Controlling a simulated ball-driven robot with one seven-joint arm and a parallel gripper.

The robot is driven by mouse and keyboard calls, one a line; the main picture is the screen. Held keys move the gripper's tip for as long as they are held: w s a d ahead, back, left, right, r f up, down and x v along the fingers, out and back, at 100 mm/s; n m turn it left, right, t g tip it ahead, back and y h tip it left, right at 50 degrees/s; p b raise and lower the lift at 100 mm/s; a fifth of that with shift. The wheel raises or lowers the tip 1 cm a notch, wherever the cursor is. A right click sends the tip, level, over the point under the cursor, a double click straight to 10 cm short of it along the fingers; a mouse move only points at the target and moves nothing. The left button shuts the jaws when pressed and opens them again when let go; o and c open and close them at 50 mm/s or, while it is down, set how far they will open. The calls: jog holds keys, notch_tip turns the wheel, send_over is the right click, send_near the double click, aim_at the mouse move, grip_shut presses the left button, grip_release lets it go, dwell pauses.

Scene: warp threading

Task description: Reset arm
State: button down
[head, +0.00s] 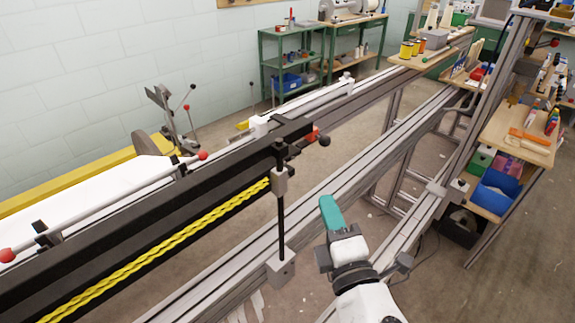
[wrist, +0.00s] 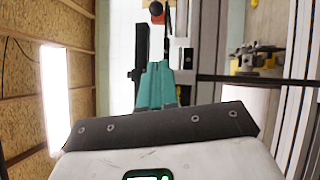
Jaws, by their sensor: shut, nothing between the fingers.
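My gripper (head: 331,212) has teal fingers and is in the lower middle of the head view, above the grey rails (head: 335,178) of the frame. Its fingers are together with nothing between them. In the wrist view the gripper (wrist: 157,72) points away from the camera, with its teal fingers side by side. In the head view a black upright rod (head: 281,215) with grey clamps stands to the left of the gripper, apart from it.
A black beam with yellow twisted cord (head: 165,250) crosses the lower left. Red-ended levers (head: 203,155) stick up behind it. Wooden shelves with blue bins (head: 495,190) stand at right. A green shelf unit (head: 291,60) stands by the back wall. Bare floor shows between rails.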

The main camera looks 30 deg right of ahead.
jog(key=s+d+f+m+g+h+p, duration=0.1)
jog(key=s+d+f+m+g, duration=0.35)
jog(key=f+m, duration=0.2)
jog(key=s+d+f+m+g+h, duration=0.1)
jog(key=s+d+f+m+g, duration=0.2)
jog(key=d+f+m+g, duration=0.3)
jog(key=s+a+f+m+g+y, duration=0.2)
jog(key=s+a+f+g+y, duration=0.1)
jog(key=s+f, duration=0.3)
jog(key=s+a+f+m+g+y+p, duration=0.1)
jog(key=s+a+f+m+g+y, duration=0.1)
jog(key=s+f, duration=0.4)
jog(key=s+a+g+y, duration=0.1)
jog(key=s+a+g, duration=0.1)
jog(key=s, duration=0.1)
jog(key=shift+a+y, duration=0.2)
jog(key=shift+y, duration=0.2)
jog(key=shift+w+m+g, duration=0.1)
jog(key=shift+m+g, duration=0.15)
